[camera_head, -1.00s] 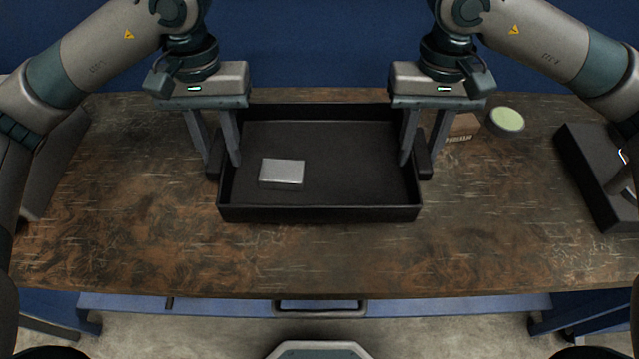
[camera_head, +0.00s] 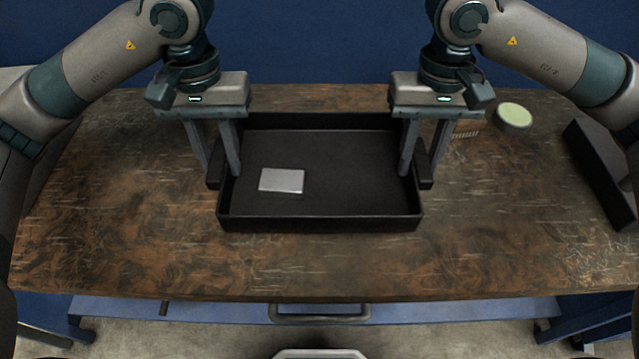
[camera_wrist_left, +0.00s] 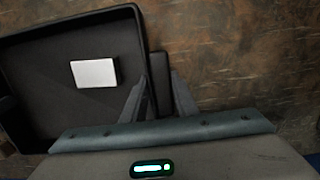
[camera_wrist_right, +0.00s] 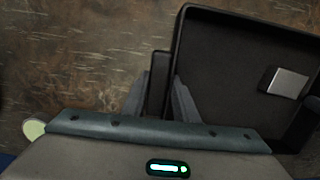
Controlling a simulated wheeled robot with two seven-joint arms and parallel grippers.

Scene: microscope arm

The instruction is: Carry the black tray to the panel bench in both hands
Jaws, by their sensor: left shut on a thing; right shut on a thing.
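The black tray (camera_head: 320,223) is level over the brown worn tabletop. A flat silver box (camera_head: 282,180) lies in its left part, and it also shows in the left wrist view (camera_wrist_left: 95,73) and the right wrist view (camera_wrist_right: 288,83). My left gripper (camera_head: 222,172) is shut on the handle at the tray's left end (camera_wrist_left: 159,66). My right gripper (camera_head: 420,171) is shut on the handle at the right end (camera_wrist_right: 160,68). Both point down with fingers on either side of the handle. I cannot tell whether the tray's underside touches the table.
The worn table (camera_head: 120,230) has bare room in front of the tray and on both sides. A dark block (camera_head: 600,172) is at the right edge.

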